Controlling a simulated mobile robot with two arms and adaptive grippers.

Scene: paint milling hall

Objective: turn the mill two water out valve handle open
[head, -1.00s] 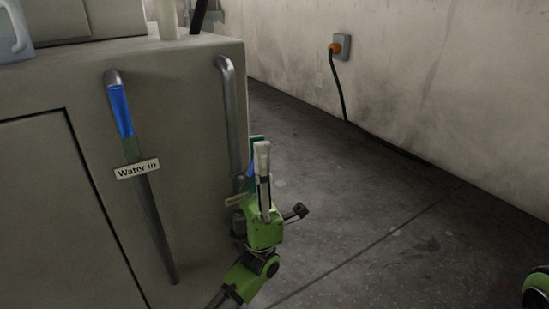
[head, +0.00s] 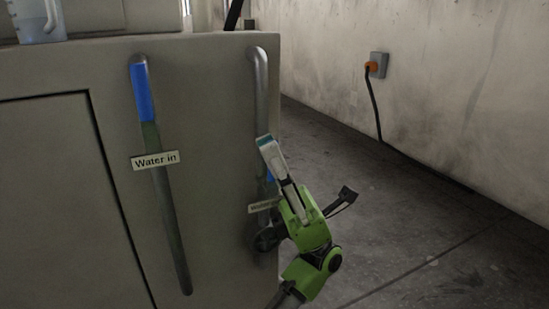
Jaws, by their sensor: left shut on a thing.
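The water out valve handle (head: 269,177) shows only as a small blue patch on the right-hand grey pipe (head: 261,90) at the cabinet corner. My left gripper (head: 267,150) is green, with a pale finger tipped in teal. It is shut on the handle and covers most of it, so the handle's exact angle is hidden. A partly covered label (head: 262,206), starting with "Water", sits on the pipe just below. My right gripper is out of view.
The water in pipe (head: 165,210), with a blue upper part and a "Water in" label (head: 155,160), runs down the grey cabinet front (head: 75,160). A jug (head: 38,18) stands on top. An orange plug (head: 371,67) and cable are on the wall. Floor (head: 400,225) to the right is clear.

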